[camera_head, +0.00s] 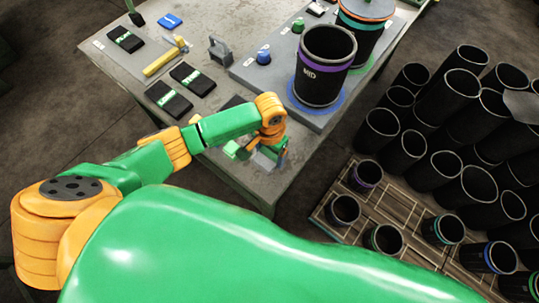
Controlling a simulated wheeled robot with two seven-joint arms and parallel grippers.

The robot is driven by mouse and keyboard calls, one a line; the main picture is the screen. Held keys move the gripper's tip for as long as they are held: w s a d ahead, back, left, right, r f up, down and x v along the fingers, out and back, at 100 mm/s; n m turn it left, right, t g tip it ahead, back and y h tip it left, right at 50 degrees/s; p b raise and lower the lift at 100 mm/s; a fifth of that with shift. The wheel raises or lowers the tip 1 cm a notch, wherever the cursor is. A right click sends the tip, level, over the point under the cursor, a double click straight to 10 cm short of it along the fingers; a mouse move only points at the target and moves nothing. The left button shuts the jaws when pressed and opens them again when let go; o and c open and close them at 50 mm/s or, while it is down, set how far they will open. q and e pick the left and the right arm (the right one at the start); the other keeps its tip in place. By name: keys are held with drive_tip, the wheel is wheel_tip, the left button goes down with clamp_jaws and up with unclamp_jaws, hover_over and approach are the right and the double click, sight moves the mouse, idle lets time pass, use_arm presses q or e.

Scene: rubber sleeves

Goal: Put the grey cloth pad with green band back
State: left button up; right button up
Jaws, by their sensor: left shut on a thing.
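My left gripper (264,154) is low over the front corner of the grey table (222,178), its arm coming in from the left. It is shut on a small greyish thing that looks like the grey cloth pad (262,161). The fingers hide most of it, and I cannot make out its band or whether it touches the tabletop. Several dark pads with green bands lie on the left part of the table, one of them here (192,78). My right gripper is not in view.
A raised grey board (238,72) carries a black sleeve with a purple band (325,65) and another sleeve behind it. A yellow-handled hammer (160,62) and a grey block (220,50) lie nearby. Many black sleeves stand right, some on a wooden pallet (330,213).

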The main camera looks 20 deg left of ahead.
sight(269, 155)
use_arm(q)
drive_tip(key=shift+a+f, duration=0.1)
drive_tip(key=shift+f, duration=0.35)
drive_tip(key=o, duration=1.2)
drive_tip(key=shift+f, duration=0.1)
drive_tip(key=shift+c, duration=0.2)
drive_tip(key=shift+r, duration=0.25)
wheel_tip(269, 155, up, 12)
drive_tip(key=p, duration=0.1)
drive_tip(key=shift+f, duration=0.15)
